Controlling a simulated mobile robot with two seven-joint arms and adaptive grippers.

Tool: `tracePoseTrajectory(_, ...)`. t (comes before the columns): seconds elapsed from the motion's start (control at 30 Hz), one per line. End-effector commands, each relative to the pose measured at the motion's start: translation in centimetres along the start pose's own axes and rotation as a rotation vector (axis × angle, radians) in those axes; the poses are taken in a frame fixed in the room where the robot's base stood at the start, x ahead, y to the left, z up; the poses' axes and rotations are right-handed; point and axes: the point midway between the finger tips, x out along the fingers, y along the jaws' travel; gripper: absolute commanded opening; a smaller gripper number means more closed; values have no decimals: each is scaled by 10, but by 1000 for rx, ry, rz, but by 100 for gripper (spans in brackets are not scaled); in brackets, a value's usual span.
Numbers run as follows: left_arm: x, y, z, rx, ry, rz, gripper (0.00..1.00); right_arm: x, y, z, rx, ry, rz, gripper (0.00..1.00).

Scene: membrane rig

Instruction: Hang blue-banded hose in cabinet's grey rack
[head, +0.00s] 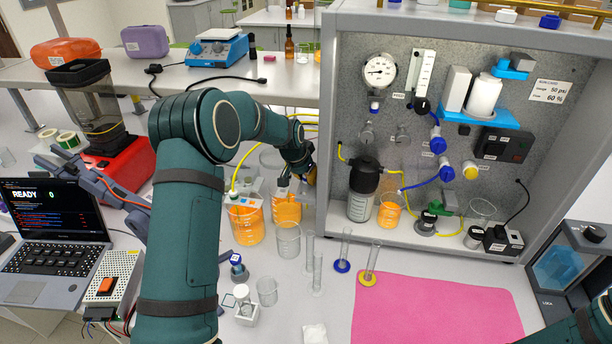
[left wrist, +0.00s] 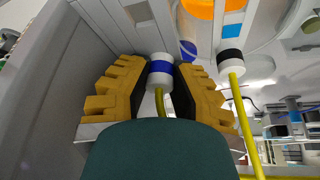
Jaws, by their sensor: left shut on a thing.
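The blue-banded hose has a white end with a blue band (left wrist: 160,73) and a yellow tube below it in the left wrist view. It sits between the yellow ridged fingers of my left gripper (left wrist: 157,88), which is shut on it. In the head view my left gripper (head: 309,176) is beside the left side of the cabinet (head: 324,130), above an orange-filled beaker (head: 287,209); my arm hides most of the hose there. I cannot pick out the grey rack for certain. My right gripper is out of view; only part of my right arm shows at lower right.
A black-banded hose end (left wrist: 230,58) hangs beside the blue-banded one. Another orange-filled beaker (head: 245,224), an empty beaker (head: 288,240) and several cylinders stand close by. A bottle with a black top (head: 364,188) stands inside the cabinet.

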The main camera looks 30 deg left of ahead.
Motion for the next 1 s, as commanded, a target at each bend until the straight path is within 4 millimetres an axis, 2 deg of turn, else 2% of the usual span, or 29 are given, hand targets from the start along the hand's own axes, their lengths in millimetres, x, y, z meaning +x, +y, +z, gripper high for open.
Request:
tracePoseTrajectory(0.13,2,0,1,0,-1,0,0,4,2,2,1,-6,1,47)
tracePoseTrajectory(0.17,2,0,1,0,-1,0,30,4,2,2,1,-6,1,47)
tracePoseTrajectory(0.2,2,0,1,0,-1,0,44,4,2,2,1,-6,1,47)
tracePoseTrajectory(0.23,2,0,1,0,-1,0,50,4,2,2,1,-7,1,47)
tracePoseTrajectory(0.77,2,3,1,3,-2,5,50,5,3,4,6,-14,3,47)
tracePoseTrajectory(0.87,-5,3,1,3,-1,5,50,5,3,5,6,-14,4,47)
tracePoseTrajectory(1.0,-24,2,0,2,4,2,50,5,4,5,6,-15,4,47)
